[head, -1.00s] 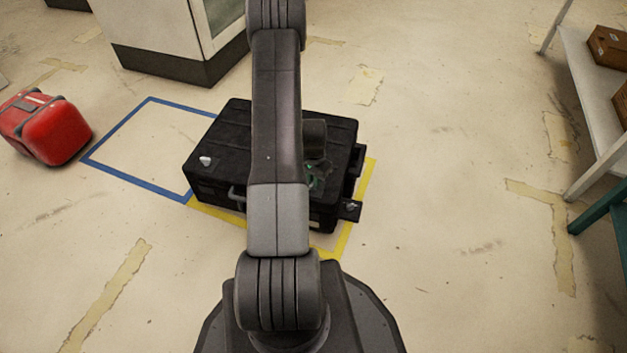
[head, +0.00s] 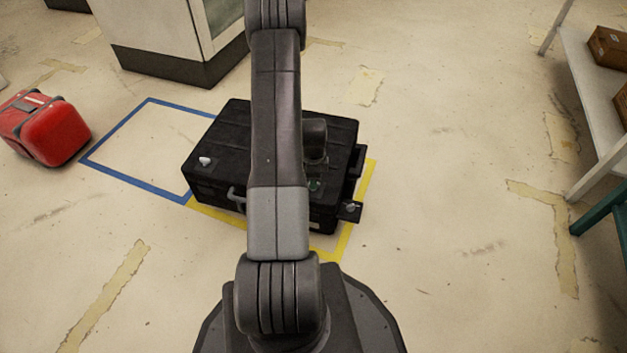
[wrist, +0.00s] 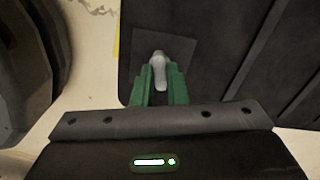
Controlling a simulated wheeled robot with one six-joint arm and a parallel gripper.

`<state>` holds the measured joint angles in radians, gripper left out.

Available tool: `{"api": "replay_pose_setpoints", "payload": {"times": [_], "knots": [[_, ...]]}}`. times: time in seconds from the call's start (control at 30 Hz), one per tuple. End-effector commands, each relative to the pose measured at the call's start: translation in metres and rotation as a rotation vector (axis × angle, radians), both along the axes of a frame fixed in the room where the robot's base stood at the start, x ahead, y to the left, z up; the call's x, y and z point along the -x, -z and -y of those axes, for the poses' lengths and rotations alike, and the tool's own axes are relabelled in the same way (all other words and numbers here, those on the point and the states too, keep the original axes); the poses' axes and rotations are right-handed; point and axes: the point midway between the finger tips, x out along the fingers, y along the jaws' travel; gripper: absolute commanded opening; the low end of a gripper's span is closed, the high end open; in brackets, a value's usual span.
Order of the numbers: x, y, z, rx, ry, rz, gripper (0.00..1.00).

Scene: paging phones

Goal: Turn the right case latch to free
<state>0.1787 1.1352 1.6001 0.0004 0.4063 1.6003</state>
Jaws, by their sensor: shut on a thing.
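A black case (head: 220,132) lies flat on the floor. Its left latch (head: 205,161) is a small pale tab on the near left of the lid. In the wrist view my gripper (wrist: 158,85) has its green fingers shut on the right latch (wrist: 158,68), a light grey lever near the lid corner. The lever lies roughly in line with the fingers. In the head view only a bit of green finger shows beside my arm, and the right latch is hidden.
Yellow tape (head: 345,235) edges the case, and an empty blue taped outline (head: 130,172) is to its left. A red case (head: 50,130) stands at far left. A shelf (head: 585,110) is at the right. The floor between is clear.

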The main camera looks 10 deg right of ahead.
Motion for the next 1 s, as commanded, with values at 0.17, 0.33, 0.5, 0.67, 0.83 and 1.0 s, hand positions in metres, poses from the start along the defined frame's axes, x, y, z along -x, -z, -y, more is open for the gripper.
{"api": "replay_pose_setpoints", "payload": {"times": [0.17, 0.33, 0.5, 0.67, 0.83, 1.0], "knots": [[-0.0002, 0.0000, 0.0001, 0.000, 0.124, 0.001, 0.00], [-0.0002, -0.0001, 0.0001, 0.000, 0.212, 0.000, 0.00], [-0.0002, -0.0002, 0.0001, 0.000, 0.265, 0.000, 0.00], [-0.0002, -0.0003, 0.0000, 0.000, 0.287, 0.000, 0.00], [-0.0002, -0.0004, 0.0000, 0.000, 0.293, 0.001, 0.00], [-0.0002, -0.0004, 0.0000, 0.000, 0.293, 0.001, 0.00]]}}
